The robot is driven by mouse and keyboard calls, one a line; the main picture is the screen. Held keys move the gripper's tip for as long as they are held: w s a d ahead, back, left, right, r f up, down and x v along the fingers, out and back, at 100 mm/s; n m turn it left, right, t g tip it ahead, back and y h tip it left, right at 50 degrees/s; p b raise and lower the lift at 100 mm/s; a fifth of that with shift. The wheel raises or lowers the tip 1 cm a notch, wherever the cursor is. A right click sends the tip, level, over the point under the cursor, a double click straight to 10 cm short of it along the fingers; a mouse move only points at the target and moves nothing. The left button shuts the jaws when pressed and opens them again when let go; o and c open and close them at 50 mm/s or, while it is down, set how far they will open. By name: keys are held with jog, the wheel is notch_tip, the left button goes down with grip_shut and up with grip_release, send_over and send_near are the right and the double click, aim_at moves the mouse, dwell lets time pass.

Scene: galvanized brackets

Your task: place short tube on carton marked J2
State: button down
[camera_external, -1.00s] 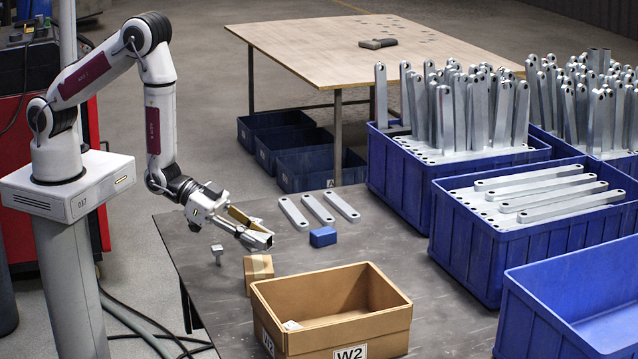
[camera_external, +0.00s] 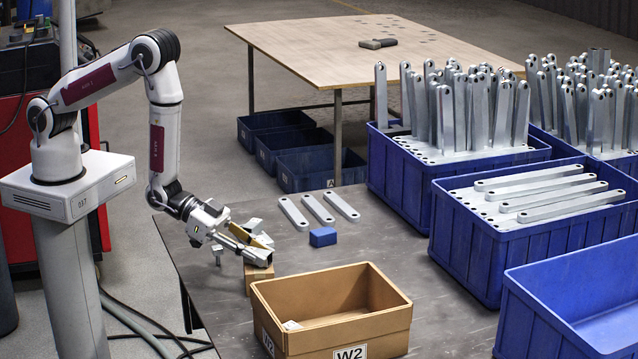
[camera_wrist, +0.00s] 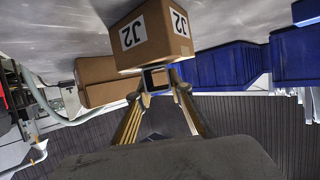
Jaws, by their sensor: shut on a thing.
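My gripper (camera_external: 260,254) is shut on the short tube (camera_external: 262,260), a grey square hollow piece. In the wrist view, the tube (camera_wrist: 157,79) sits between the fingertips with its open end showing. The small brown carton (camera_external: 260,285) stands on the dark table, partly hidden behind my gripper in the external view. In the wrist view, the carton (camera_wrist: 150,45) carries J2 labels on two sides and appears right by the tube. I cannot tell whether the tube touches the carton.
An open brown box marked W2 (camera_external: 350,322) stands just in front of the small carton. A blue block (camera_external: 323,237) and flat metal bars (camera_external: 318,209) lie to the right. Blue bins (camera_external: 470,245) fill the right side. A small metal piece (camera_external: 217,254) stands left of my gripper.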

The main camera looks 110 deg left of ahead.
jog(key=shift+f, duration=0.1)
dwell(0.3)
jog(key=c, duration=1.8)
grip_release()
jog(key=shift+f, duration=0.1)
jog(key=shift+r, duration=0.2)
jog(key=shift+v, duration=3.7)
jog(key=shift+r, duration=0.1)
